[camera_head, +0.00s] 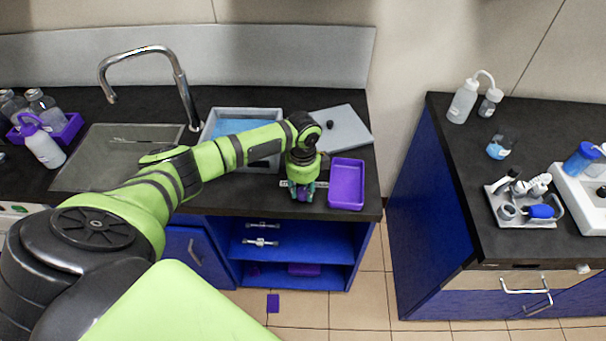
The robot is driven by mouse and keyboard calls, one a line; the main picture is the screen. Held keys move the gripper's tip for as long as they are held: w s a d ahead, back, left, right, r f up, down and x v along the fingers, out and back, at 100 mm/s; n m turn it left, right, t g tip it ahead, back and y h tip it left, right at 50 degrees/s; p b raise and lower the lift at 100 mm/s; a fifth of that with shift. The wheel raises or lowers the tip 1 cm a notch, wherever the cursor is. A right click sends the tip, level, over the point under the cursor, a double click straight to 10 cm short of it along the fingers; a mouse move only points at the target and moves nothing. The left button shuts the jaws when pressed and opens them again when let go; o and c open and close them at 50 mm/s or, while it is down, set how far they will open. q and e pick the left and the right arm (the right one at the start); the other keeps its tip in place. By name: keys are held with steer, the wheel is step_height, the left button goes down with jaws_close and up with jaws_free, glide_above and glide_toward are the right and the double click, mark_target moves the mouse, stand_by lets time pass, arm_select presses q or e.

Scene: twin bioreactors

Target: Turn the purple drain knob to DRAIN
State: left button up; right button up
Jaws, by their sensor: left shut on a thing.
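My left gripper (302,191) points down at the front edge of the dark counter, just left of a purple tray. It is shut on a small purple thing, which I take to be the purple drain knob (303,195); the fingers hide most of it. A small pale label (284,184) shows beside the fingers on the left. I cannot read the knob's setting. My right gripper is not in view.
The purple tray (347,184) sits close to the right of my gripper. A grey basin with blue inside (208,128) and a grey board (349,128) lie behind. A sink (85,172) with a tap (178,75) is left. Open shelves (330,243) are below.

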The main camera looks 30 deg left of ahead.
mark_target(303, 191)
arm_select(q)
steer(key=shift+m, duration=2.1)
steer(key=o, duration=1.1)
steer(key=shift+o, duration=0.2)
step_height(303, 191, up, 12)
